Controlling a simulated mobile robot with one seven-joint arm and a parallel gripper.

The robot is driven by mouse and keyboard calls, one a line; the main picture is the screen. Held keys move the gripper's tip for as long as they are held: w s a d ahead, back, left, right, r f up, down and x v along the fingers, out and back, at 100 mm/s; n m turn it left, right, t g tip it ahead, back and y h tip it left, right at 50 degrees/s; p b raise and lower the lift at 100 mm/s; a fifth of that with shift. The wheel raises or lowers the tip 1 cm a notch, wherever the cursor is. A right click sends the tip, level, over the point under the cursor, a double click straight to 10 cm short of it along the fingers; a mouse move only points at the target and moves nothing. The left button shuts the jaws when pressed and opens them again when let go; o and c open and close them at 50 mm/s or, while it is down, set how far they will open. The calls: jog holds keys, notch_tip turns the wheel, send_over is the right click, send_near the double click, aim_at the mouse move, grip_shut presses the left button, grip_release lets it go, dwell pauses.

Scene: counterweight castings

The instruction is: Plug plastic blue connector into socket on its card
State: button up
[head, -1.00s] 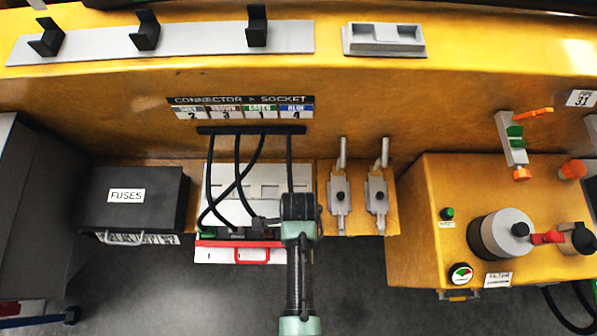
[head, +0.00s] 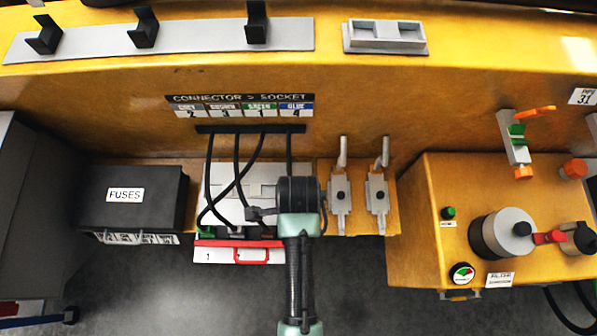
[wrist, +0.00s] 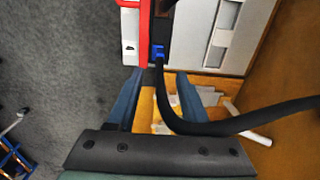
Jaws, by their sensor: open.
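The blue connector (wrist: 157,52) shows in the wrist view at the near end of the dark socket strip, beside the red bar. I cannot tell whether it is fully seated. Its black cable (wrist: 172,115) runs back between my jaws and off to the right. My gripper (wrist: 158,74) is open and empty, its two fingertips apart on either side of the cable, just short of the connector. In the head view my gripper body hides the connector. The card (head: 240,105) there pairs blue with socket 4.
Several black cables (head: 209,170) hang from a slotted bar over the white panel (head: 225,180). A red handle (head: 252,257) fronts it. Two grey levers (head: 340,195) stand close to the right, and a black fuse box (head: 133,200) to the left.

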jog(key=shift+r, duration=2.6)
jog(key=shift+s, duration=0.1)
